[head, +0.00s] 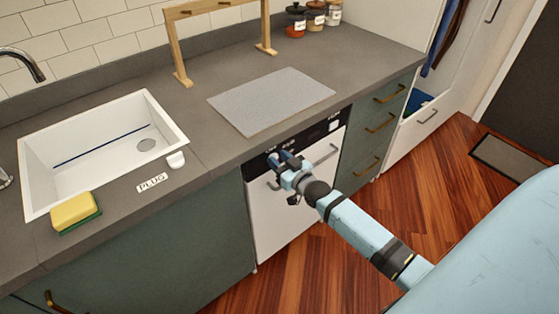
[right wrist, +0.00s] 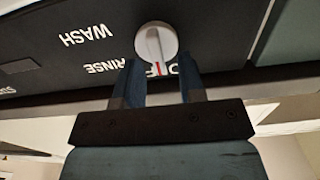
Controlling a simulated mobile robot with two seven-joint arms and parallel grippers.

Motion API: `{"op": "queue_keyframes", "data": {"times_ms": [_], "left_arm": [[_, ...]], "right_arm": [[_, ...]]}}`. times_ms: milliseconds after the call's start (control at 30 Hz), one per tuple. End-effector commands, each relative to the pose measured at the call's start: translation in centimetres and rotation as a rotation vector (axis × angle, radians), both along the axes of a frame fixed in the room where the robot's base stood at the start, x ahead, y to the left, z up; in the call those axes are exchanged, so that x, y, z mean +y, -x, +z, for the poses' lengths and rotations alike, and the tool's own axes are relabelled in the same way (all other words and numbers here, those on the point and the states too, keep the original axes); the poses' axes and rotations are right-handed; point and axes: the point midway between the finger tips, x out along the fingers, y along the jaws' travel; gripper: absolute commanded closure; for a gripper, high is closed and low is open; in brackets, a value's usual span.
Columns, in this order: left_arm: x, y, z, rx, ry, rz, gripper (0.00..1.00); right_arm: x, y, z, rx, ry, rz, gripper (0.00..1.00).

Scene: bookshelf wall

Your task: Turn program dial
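The program dial (right wrist: 156,42) is a round light-grey knob on the black control panel (right wrist: 40,55) of a white-fronted dishwasher (head: 290,205). A red mark on its edge points at a partly hidden label that seems to read OFF. The words WASH and RINSE stand to its left in the right wrist view. My right gripper (right wrist: 159,68) is open, its two fingers apart, with the dial just beyond and between the fingertips. I cannot tell whether they touch it. In the head view the right gripper (head: 284,160) hides the dial. My left gripper is out of view.
The grey countertop (head: 215,130) juts above the panel and holds a sink (head: 95,150), a sponge (head: 75,212), a grey mat (head: 270,100), a wooden rack (head: 180,60) and several jars. Drawers (head: 375,130) flank the dishwasher on the right. The wooden floor (head: 440,180) in front is open.

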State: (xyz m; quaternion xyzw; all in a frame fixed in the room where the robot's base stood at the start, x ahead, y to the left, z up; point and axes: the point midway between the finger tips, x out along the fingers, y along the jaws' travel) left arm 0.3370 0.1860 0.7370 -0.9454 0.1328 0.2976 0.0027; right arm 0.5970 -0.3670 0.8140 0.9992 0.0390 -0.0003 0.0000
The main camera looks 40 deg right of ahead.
Motion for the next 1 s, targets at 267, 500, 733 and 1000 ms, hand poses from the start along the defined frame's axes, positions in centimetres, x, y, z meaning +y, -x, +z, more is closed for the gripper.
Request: {"op": "queue_keyframes", "data": {"times_ms": [267, 500, 733, 1000], "left_arm": [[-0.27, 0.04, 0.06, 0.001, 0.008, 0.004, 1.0], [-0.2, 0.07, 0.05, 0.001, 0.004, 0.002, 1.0], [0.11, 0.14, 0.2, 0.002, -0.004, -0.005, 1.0], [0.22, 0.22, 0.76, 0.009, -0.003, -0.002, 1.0]], "right_arm": [[0.02, -0.01, 0.0, 0.0, 0.0, 0.0, 0.78], [0.01, 0.01, 0.01, 0.0, 0.0, 0.0, 1.0], [-0.05, 0.01, 0.09, 0.001, -0.029, 0.0, 1.0], [-0.32, -0.02, 0.19, 0.015, -0.175, 0.001, 1.0]]}}
